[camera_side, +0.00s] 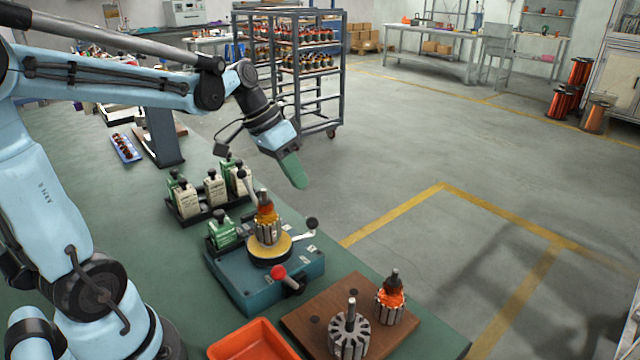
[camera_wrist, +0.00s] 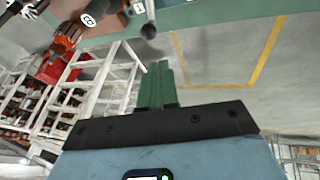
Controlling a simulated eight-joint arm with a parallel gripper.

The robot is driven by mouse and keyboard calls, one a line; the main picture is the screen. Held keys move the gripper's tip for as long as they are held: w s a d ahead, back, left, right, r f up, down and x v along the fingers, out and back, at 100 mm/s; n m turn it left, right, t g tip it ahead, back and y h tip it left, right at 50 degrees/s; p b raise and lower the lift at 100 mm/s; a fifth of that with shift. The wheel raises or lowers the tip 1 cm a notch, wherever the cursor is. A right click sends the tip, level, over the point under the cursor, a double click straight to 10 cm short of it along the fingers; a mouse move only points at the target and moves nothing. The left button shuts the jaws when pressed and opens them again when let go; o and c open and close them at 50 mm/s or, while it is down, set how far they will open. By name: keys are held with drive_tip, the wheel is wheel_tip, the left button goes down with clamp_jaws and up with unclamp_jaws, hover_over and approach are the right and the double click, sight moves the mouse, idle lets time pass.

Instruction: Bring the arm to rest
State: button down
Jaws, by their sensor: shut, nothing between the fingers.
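My gripper (camera_side: 294,171) hangs in the air past the winding fixture, above the far edge of the green bench, in the side view. Its green fingers are together and hold nothing; they also show in the wrist view (camera_wrist: 158,82). Below and left of it, a wound armature (camera_side: 267,220) stands upright on the round yellow pad of the blue fixture (camera_side: 240,283).
A rack of green and cream bottle-like holders (camera_side: 212,190) stands left of the gripper. A wooden board (camera_side: 310,303) carries a bare armature core (camera_side: 349,335) and a wound armature (camera_side: 391,300). An orange tray (camera_side: 254,343) is at the front. Open floor lies right of the bench.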

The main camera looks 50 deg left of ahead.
drive_tip(key=s+d+f+n+t+y, duration=0.1)
drive_tip(key=s+d+f+t+y, duration=0.1)
drive_tip(key=s+d, duration=0.4)
drive_tip(key=shift+s+d+f+t+y, duration=0.15)
drive_tip(key=shift+s+d+t+y, duration=0.15)
drive_tip(key=shift+s+t+y, duration=0.35)
